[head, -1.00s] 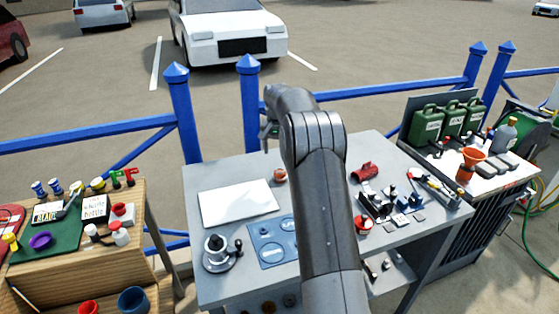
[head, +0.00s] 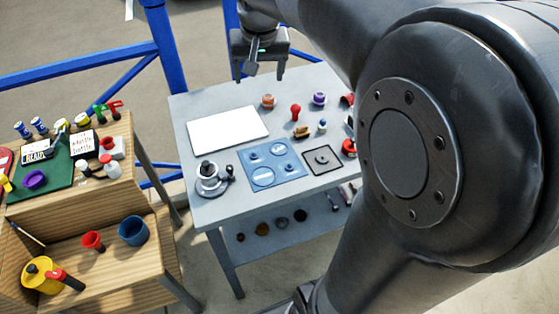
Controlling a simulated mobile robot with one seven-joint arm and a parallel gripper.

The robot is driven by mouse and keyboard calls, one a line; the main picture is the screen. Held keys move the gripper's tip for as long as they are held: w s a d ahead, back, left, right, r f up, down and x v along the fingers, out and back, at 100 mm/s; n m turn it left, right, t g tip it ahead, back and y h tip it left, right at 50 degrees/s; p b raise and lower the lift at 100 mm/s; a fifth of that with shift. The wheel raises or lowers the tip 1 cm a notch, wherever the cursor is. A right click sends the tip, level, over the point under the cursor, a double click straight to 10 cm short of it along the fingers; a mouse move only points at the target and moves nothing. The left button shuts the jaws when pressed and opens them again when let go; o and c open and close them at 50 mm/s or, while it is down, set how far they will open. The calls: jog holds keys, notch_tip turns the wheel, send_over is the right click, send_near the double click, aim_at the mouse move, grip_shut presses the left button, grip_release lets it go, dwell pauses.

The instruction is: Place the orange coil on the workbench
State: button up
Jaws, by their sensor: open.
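The orange coil (head: 268,101), a small round orange piece, sits on the grey workbench (head: 215,205) near its back edge, just right of a white sheet. My gripper (head: 260,75) is at the top of the head view, fingers pointing down, open and with nothing seen between them. It appears above and behind the orange coil, apart from it; the exact height is hard to tell. My arm hides the right part of the workbench.
The white sheet (head: 228,128), a blue panel (head: 271,166), a round black-and-silver device (head: 207,180), a purple coil (head: 319,99) and a red knobbed piece (head: 295,113) share the workbench. Blue railing (head: 90,61) runs behind. A cluttered wooden stand (head: 150,255) is at left.

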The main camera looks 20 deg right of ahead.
jog(key=s+a+f+n+t, duration=0.1)
jog(key=s+a+f, duration=0.1)
jog(key=s, duration=0.8)
jog(key=s+a+f+n, duration=0.1)
jog(key=s+a+f, duration=0.1)
jog(key=s, duration=0.9)
jog(key=shift+s+f+n+t+y, duration=0.2)
jog(key=shift+f+n+t+y, duration=0.15)
jog(key=shift+f, duration=0.55)
